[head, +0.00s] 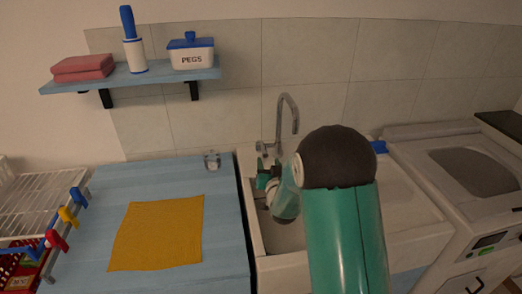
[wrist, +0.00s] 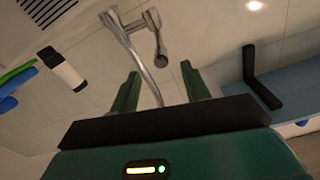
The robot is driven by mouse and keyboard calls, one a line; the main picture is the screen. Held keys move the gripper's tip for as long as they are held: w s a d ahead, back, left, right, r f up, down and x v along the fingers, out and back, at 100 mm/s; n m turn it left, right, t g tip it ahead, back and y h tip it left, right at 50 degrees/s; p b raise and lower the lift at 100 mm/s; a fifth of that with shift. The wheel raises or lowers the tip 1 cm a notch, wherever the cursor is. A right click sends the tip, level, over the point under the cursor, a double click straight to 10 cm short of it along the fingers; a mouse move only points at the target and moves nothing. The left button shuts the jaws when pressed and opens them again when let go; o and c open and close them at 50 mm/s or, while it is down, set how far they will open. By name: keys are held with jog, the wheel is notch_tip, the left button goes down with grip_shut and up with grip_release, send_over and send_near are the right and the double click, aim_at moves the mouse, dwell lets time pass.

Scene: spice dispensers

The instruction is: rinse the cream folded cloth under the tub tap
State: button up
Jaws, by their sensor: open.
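The tub (head: 258,236) is a white sink right of the blue counter. Its grey tap (head: 285,110) has a tall curved spout at the back. The tap (wrist: 140,50) also shows in the wrist view, beyond and between my fingers. My gripper (head: 265,180) is at the back left of the tub, below the spout. In the wrist view my gripper (wrist: 160,88) is open, with nothing visible between its fingers. I see no cream folded cloth in either view. My arm hides much of the tub's inside.
A mustard cloth (head: 158,233) lies flat on the blue counter (head: 226,225), with a small clear object (head: 212,160) behind. The wall shelf (head: 130,80) bears folded red cloths (head: 83,68), a blue-handled roller (head: 133,45) and a PEGS box (head: 191,54). A wire rack (head: 40,195) stands left; a washer (head: 470,190) right.

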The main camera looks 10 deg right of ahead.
aim_at(264, 149)
jog(key=w, duration=0.9)
jog(key=shift+w+a, duration=0.1)
grip_shut()
